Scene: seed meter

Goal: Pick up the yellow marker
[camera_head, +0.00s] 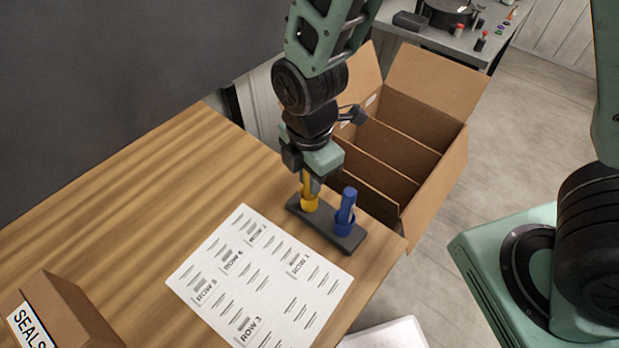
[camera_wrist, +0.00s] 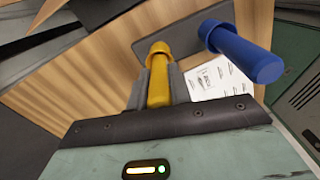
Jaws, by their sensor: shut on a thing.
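The yellow marker (camera_head: 309,189) stands upright in a dark holder (camera_head: 341,238) on the wooden table. My gripper (camera_head: 309,180) is above the holder with its fingers shut around the marker's upper part. In the wrist view the yellow marker (camera_wrist: 159,80) lies between my two fingers (camera_wrist: 158,85), with its wider yellow end still at the dark holder (camera_wrist: 150,25). A blue marker (camera_head: 347,207) stands beside it in the same holder. The blue marker also shows in the wrist view (camera_wrist: 240,50), close to the right of my gripper.
A printed sheet with row labels (camera_head: 262,290) lies on the table in front of the holder. An open cardboard box with dividers (camera_head: 415,150) stands behind the table's right edge. A box marked SEALS (camera_head: 75,310) is at lower left. The table's left part is clear.

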